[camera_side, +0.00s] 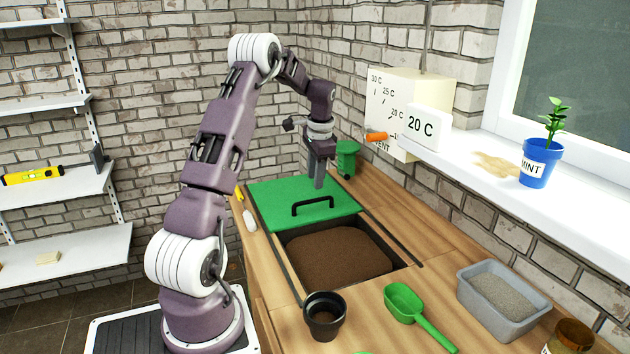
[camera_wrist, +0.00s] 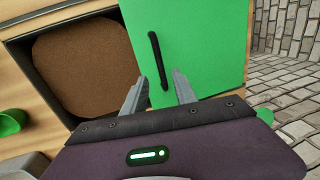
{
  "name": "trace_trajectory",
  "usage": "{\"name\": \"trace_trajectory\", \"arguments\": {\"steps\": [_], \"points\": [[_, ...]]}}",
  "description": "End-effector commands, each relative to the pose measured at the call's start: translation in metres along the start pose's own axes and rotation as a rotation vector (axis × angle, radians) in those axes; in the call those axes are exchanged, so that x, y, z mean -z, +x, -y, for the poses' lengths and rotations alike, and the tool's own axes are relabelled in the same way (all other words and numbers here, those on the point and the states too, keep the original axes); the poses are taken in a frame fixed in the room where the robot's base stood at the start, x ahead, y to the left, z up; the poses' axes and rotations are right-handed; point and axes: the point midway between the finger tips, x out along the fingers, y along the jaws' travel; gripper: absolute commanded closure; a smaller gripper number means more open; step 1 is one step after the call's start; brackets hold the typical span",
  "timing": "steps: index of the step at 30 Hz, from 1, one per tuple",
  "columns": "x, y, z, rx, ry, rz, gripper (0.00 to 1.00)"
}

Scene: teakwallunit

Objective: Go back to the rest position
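My gripper (camera_side: 318,182) is above the green lid, near the black handle, in the side view. In the wrist view, the two fingers of my gripper (camera_wrist: 164,88) are spread apart with nothing between them. The green lid (camera_side: 275,197) covers the far part of a sunken bin in the bench. Its black handle (camera_side: 313,205) stands up near the lid's near edge. In the wrist view, the handle (camera_wrist: 158,58) lies beyond the fingers on the lid (camera_wrist: 205,40). I cannot tell the exact gap between the fingertips and the lid.
Brown soil (camera_side: 335,257) fills the open near part of the bin. A black pot (camera_side: 324,317), green scoop (camera_side: 405,304) and grey tray (camera_side: 505,312) stand nearer. A white card (camera_side: 424,126), beige box (camera_side: 388,95) and small green bin (camera_side: 346,158) are behind. A blue mint pot (camera_side: 537,163) stands on the sill.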

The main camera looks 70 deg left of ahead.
Motion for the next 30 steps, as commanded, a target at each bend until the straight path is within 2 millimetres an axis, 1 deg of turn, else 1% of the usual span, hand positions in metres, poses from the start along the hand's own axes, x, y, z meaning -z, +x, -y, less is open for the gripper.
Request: {"name": "trace_trajectory", "arguments": {"steps": [7,8,9,11,12,14,15,17,18,20,21,22,24,27,30], "points": [[0.001,-0.002,-0.002,0.001,0.0,-0.003,0.66],[0.003,-0.007,-0.005,0.003,0.001,-0.007,0.66],[0.006,-0.019,-0.014,0.007,0.002,-0.019,0.66],[0.013,-0.048,-0.038,0.016,0.003,-0.05,0.66],[0.017,-0.075,-0.062,0.022,0.002,-0.08,0.66],[0.015,-0.116,-0.106,0.026,-0.003,-0.13,0.66],[0.009,-0.141,-0.137,0.024,-0.006,-0.167,0.66],[-0.008,-0.174,-0.185,0.014,-0.013,-0.223,0.66],[-0.025,-0.193,-0.216,0.001,-0.017,-0.263,0.66],[-0.056,-0.213,-0.261,-0.025,-0.022,-0.322,0.66],[-0.079,-0.221,-0.286,-0.048,-0.027,-0.358,0.66],[-0.096,-0.224,-0.303,-0.065,-0.029,-0.382,0.66],[-0.133,-0.225,-0.333,-0.109,-0.037,-0.428,0.66],[-0.17,-0.217,-0.358,-0.159,-0.043,-0.469,0.66],[-0.188,-0.211,-0.368,-0.188,-0.049,-0.487,0.66]]}}
